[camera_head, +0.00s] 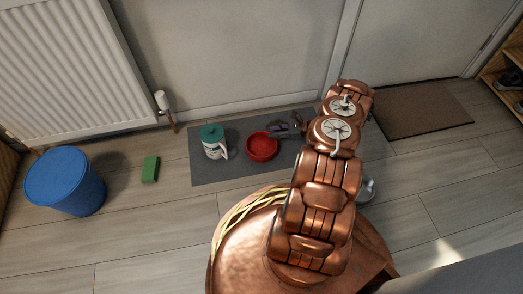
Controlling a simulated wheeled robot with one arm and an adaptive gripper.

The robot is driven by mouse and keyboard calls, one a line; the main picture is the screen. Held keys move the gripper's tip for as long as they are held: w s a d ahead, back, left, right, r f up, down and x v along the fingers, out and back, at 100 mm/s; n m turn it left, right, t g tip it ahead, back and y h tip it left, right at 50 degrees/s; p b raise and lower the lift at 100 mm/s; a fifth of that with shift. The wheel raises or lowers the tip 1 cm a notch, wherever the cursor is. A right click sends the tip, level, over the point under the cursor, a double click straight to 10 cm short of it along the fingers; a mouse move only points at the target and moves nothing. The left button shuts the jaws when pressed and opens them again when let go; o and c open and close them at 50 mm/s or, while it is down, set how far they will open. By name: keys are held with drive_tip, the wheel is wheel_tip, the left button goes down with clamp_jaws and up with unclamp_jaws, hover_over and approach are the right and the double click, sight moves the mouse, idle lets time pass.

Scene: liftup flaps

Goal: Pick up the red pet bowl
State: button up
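The red pet bowl (262,148) sits upright on the dark grey mat (215,176) near the wall. My gripper (277,129) is small and dark in this view, at the upper right of the bowl, close to its rim. I cannot tell whether it touches the rim or whether its fingers are open or shut. My copper-coloured arm reaches up from below and covers the right part of the mat.
A green block (150,169) and a blue bin (66,187) are further left. A pale bowl-like thing (366,190) is partly hidden by my arm. A brown doormat (418,108) lies right.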

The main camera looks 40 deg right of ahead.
sight(258, 134)
drive_tip(key=shift+b+x, duration=0.55)
drive_tip(key=shift+x, duration=0.55)
drive_tip(key=shift+w+a+f, duration=0.25)
drive_tip(key=shift+w+a, duration=0.05)
drive_tip(key=shift+w, duration=0.05)
drive_tip(key=shift+c, duration=0.3)
clamp_jaws()
